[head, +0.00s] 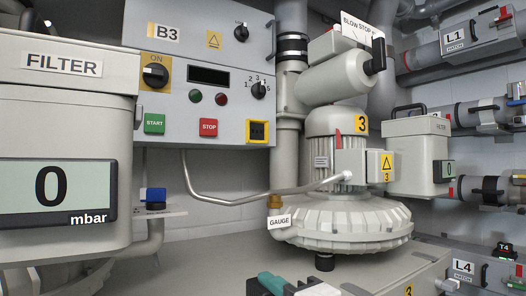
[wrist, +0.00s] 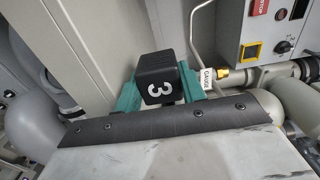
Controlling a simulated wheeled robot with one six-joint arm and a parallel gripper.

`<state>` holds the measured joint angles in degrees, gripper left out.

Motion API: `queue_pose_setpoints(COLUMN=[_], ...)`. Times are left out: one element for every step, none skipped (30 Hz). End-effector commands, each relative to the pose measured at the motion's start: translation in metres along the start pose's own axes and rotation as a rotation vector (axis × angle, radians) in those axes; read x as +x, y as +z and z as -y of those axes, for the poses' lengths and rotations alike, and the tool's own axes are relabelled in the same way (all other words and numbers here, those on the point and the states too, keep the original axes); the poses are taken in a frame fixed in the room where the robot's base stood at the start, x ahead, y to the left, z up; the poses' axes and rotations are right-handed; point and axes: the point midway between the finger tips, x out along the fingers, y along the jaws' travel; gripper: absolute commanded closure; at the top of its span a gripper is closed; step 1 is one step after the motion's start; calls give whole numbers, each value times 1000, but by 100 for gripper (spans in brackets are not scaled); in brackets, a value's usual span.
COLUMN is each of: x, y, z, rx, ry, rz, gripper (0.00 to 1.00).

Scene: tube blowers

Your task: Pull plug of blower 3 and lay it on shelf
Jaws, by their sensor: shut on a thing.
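In the wrist view a black block-shaped plug (wrist: 156,68) marked with a white 3 sits between the teal fingers of my gripper (wrist: 160,88), which is shut on it. In the head view my gripper (head: 282,284) shows only in part at the bottom edge, low and in front of blower 3 (head: 342,222). The plug is not clear there. The B3 panel (head: 215,72) has a yellow-framed socket (head: 257,132) with a dark face at its lower right. A small pale shelf (head: 172,211) sits below the panel, partly hidden by the filter box.
The large filter box (head: 65,135) with a 0 mbar display blocks the left. A bent metal pipe (head: 240,199) runs from the panel to the blower. A blue and black item (head: 155,199) is by the shelf. Pipes and hatch boxes crowd the right.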

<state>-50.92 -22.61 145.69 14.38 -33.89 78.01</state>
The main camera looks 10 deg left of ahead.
Motion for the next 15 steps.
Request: queue_pose_setpoints(x=[0, 0, 0, 0, 0, 0, 0, 0, 0, 0, 0, 0, 0, 0, 0], y=[0, 0, 0, 0, 0, 0, 0, 0, 0, 0, 0, 0, 0, 0, 0], z=[2, 4, 5, 6, 8, 9, 11, 12, 14, 15, 16, 18, 19, 20, 22], rx=[0, 0, 1, 1, 1, 0, 0, 0, 0, 0, 0, 0, 0, 0, 0], ry=[-1, -1, -1, -1, -2, -2, -1, -1, -1, -2, -2, -3, -3, -3, -2], rz=[0, -1, -1, -1, -1, -1, -1, -1, -1, -1, -1, -1, -1, -1, -1], gripper=[93, 93, 93, 93, 93, 93, 93, 93, 93, 93, 93, 93, 93, 93, 93])
